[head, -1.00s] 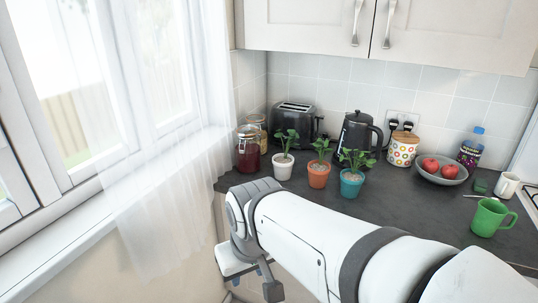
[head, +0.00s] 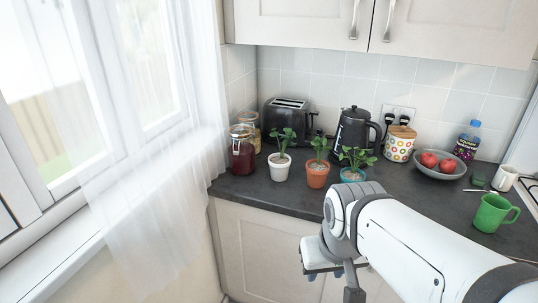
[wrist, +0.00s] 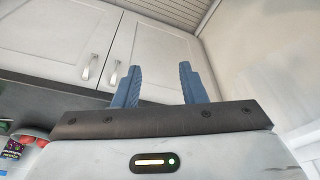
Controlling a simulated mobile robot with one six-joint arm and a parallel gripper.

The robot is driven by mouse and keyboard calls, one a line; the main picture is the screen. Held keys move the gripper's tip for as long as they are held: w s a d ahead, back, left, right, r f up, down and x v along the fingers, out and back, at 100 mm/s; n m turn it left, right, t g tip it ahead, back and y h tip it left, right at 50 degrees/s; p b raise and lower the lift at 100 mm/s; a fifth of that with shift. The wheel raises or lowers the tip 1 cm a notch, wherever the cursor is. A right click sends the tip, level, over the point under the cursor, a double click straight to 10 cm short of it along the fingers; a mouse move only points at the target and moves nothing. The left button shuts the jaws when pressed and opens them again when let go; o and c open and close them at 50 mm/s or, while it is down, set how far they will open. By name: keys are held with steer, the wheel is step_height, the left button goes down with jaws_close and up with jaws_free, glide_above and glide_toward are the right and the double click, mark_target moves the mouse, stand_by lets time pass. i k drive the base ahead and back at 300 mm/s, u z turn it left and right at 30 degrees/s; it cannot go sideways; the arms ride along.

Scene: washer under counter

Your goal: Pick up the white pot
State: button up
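The white pot (head: 280,170) holds a small green plant and stands upright on the dark counter, left of the orange pot (head: 317,176) and the teal pot (head: 353,175). My arm reaches in from the lower right of the head view, in front of the counter and below the pots. In the wrist view my gripper (wrist: 159,86) has its two blue fingers spread apart with nothing between them. In the head view the fingers are mostly hidden behind my arm. The white pot does not show in the wrist view.
A dotted canister (head: 400,144), a bowl of red fruit (head: 437,171) and a green mug (head: 494,213) are to the right. A sheer curtain (head: 150,190) hangs at left.

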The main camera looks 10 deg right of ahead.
mark_target(280, 168)
steer(key=k, duration=0.45)
steer(key=u, duration=0.35)
steer(key=i, duration=1.65)
steer(key=z, duration=0.65)
